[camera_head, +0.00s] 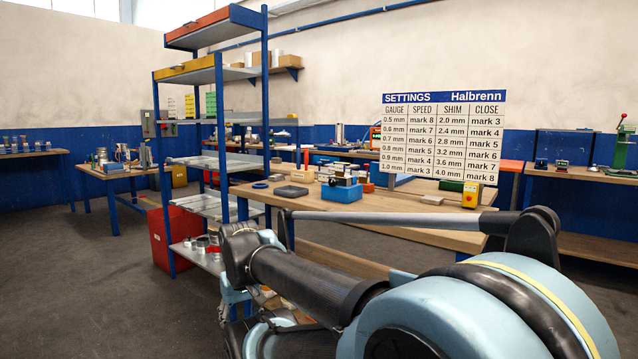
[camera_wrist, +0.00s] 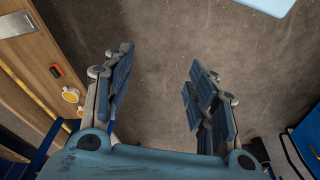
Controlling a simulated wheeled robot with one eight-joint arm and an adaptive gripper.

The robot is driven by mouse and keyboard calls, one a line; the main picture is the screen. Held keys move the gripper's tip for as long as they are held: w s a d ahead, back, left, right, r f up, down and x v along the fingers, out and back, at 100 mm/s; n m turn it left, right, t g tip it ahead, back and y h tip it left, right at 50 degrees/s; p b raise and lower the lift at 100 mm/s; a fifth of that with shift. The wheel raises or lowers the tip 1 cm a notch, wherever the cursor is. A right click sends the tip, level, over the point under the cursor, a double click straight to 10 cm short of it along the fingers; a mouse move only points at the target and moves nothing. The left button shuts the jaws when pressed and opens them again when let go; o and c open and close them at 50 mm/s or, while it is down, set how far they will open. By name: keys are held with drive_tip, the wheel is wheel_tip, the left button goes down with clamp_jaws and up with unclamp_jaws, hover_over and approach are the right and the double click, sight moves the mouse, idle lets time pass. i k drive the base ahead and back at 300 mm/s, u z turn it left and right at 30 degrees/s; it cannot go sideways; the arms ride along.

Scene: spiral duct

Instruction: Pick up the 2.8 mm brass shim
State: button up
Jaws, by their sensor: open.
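My gripper (camera_wrist: 160,57) is open and empty in the wrist view, its two blue-padded fingers wide apart above the grey floor. In the head view my arm reaches left, and its end hangs low in front of the workbench (camera_head: 390,205). I cannot pick out the 2.8 mm brass shim in either view. A blue box (camera_head: 342,193) stands on the bench with several small pieces on and around it, too small to tell apart. The settings board (camera_head: 443,137) behind them lists shim 2.8 mm with close mark 5.
A blue-framed shelf rack (camera_head: 215,205) stands left of the bench, with a red bin (camera_head: 172,240) beside it. A yellow box with a red button (camera_head: 471,194) sits on the bench's right. In the wrist view, a wooden surface (camera_wrist: 33,70) lies left; open floor lies between the fingers.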

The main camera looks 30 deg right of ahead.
sight(340, 169)
drive_tip(key=k, duration=0.65)
drive_tip(key=z, duration=0.65)
drive_tip(key=i, duration=1)
drive_tip(key=z, duration=0.4)
